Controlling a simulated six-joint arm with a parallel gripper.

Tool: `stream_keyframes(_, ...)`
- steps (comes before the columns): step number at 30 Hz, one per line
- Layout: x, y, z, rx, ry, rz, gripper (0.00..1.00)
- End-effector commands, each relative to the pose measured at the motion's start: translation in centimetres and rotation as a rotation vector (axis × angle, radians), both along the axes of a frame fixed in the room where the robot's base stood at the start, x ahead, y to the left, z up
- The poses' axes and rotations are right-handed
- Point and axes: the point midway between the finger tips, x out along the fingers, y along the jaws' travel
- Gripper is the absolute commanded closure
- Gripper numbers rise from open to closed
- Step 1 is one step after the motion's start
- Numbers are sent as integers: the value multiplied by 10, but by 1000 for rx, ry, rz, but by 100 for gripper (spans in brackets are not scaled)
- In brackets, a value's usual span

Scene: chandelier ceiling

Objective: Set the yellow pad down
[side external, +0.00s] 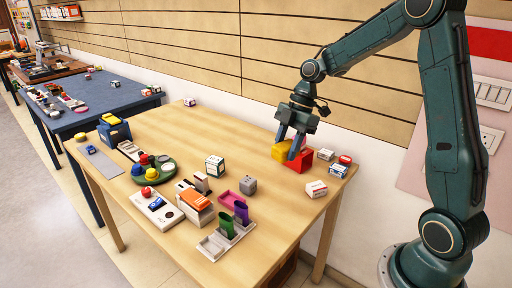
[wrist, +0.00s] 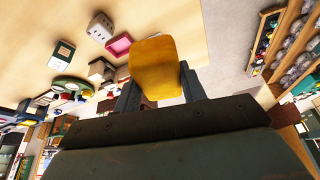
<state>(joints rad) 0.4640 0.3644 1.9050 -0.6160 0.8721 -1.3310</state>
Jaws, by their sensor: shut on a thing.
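The yellow pad (side external: 279,153) is between the fingers of my gripper (side external: 289,145), near the right rear of the wooden table (side external: 160,125). In the wrist view the pad (wrist: 155,66) fills the space between the two dark fingers (wrist: 160,92), which are shut on it. A red box (side external: 300,162) stands right beside the pad in the side view, partly hidden by a finger. I cannot tell whether the pad touches the red box or the table.
Small boxes (side external: 317,188) stand right of the red box. A white box (side external: 214,166), a grey cube (side external: 249,185) and a pink tray (side external: 231,199) lie to the left. A green round tray (side external: 172,176) holds coloured pieces. The rear middle of the table is clear.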

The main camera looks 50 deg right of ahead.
Motion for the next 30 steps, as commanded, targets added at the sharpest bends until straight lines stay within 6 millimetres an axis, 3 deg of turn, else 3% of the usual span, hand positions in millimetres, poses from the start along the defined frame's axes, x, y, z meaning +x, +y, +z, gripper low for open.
stream_keyframes(8, 30, -16, 0, 0, -1, -110, 80)
stream_keyframes(30, 181, -83, 2, -1, -2, -758, 80)
